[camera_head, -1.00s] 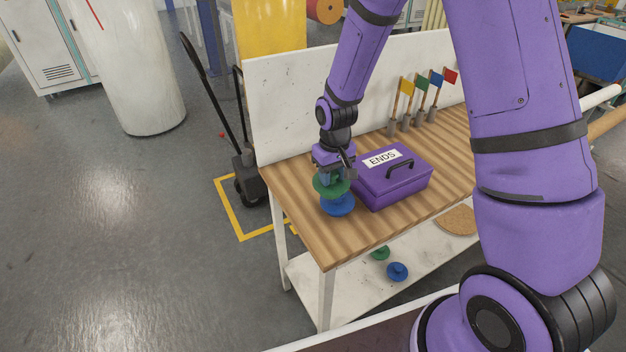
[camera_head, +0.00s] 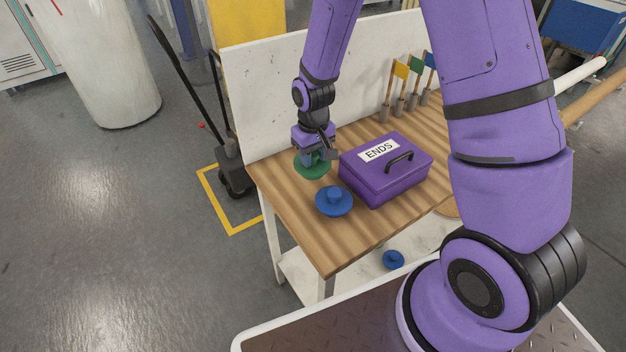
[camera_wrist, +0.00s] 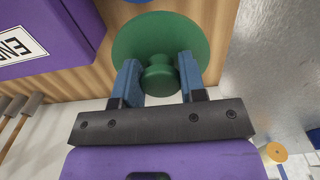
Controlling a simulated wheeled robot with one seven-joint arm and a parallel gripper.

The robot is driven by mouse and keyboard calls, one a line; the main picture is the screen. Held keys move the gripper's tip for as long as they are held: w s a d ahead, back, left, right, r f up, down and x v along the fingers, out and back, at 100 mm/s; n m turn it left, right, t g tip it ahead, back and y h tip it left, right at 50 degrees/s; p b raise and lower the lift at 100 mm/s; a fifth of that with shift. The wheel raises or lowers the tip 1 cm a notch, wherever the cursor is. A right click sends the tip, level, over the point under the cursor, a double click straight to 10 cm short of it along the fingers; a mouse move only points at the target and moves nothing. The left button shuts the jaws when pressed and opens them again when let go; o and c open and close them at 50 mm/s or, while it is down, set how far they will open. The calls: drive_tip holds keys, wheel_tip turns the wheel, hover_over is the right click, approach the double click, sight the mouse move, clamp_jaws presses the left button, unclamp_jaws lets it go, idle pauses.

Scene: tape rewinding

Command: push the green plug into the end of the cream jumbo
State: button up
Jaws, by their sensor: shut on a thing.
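The green plug (camera_head: 312,168) is a round disc with a short knob. My gripper (camera_head: 316,155) is shut on that knob, pointing down. In the wrist view my gripper's blue fingertips (camera_wrist: 158,82) stand on both sides of the knob, with the disc (camera_wrist: 150,35) beyond them. The plug appears held above the left part of the bench; its exact height is unclear. I cannot make out for certain which thing is the cream jumbo. A large whitish upright cylinder (camera_head: 105,70) stands on the floor at the far left.
A blue plug (camera_head: 334,200) lies on the wooden bench (camera_head: 325,250). The purple ENDS box (camera_head: 385,180) is right of my gripper. A pallet jack (camera_head: 232,165) stands left. Another blue plug (camera_head: 393,260) is on the lower shelf.

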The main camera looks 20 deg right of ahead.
sight(315, 152)
wheel_tip(315, 152, down, 6)
drive_tip(key=shift+f, duration=0.45)
drive_tip(key=shift+c, duration=0.6)
drive_tip(key=o, duration=0.8)
drive_tip(key=shift+o, duration=0.2)
drive_tip(key=shift+f, duration=0.1)
drive_tip(key=r, duration=1.1)
drive_tip(key=shift+w+d+r, duration=0.25)
drive_tip(key=shift+d, duration=0.05)
drive_tip(key=s+d+r+t, duration=0.1)
drive_tip(key=s+r, duration=0.2)
drive_tip(key=r, duration=0.4)
drive_tip(key=s+d+r+m+t, duration=0.1)
drive_tip(key=s+d+r, duration=0.15)
drive_tip(key=r, duration=0.35)
drive_tip(key=s+r+t, duration=0.1)
drive_tip(key=s+r, duration=0.2)
drive_tip(key=r, duration=0.4)
drive_tip(key=s+d+r+t, duration=0.1)
drive_tip(key=s+r, duration=0.4)
drive_tip(key=s, duration=0.3)
drive_tip(key=s+d+r+m+t, duration=0.1)
drive_tip(key=s+r, duration=0.3)
drive_tip(key=s, duration=0.5)
drive_tip(key=shift+d+r, duration=0.4)
